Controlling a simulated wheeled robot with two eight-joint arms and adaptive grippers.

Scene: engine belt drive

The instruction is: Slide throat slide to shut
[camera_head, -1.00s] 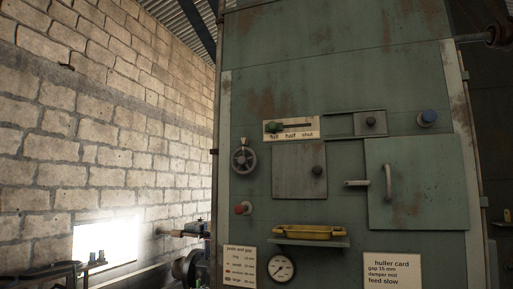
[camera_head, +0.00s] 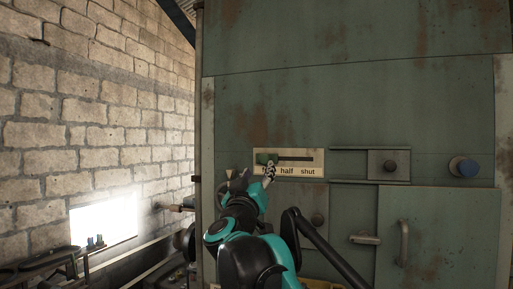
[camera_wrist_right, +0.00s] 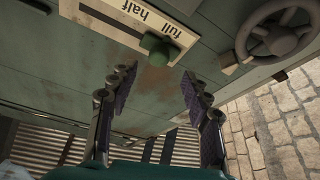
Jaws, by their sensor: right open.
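The throat slide's pale label plate (camera_head: 318,155) is on the green machine front, marked full, half and shut. It has a dark horizontal slot. The green knob (camera_head: 262,158) is at the slot's left end, by "full"; it also shows in the right wrist view (camera_wrist_right: 155,44). My right gripper (camera_head: 254,173) is just below the knob in the head view and partly covers the word "full". In the right wrist view my right gripper (camera_wrist_right: 158,78) has its fingers spread, empty, with the knob beyond the tips and between them. My left gripper is not in view.
A square slide plate with a dark knob (camera_head: 389,166) and a blue button (camera_head: 464,166) are to the right. A door handle (camera_head: 404,243) sticks out lower right. A handwheel (camera_wrist_right: 280,35) is beside the label in the wrist view. A brick wall (camera_head: 95,130) is left.

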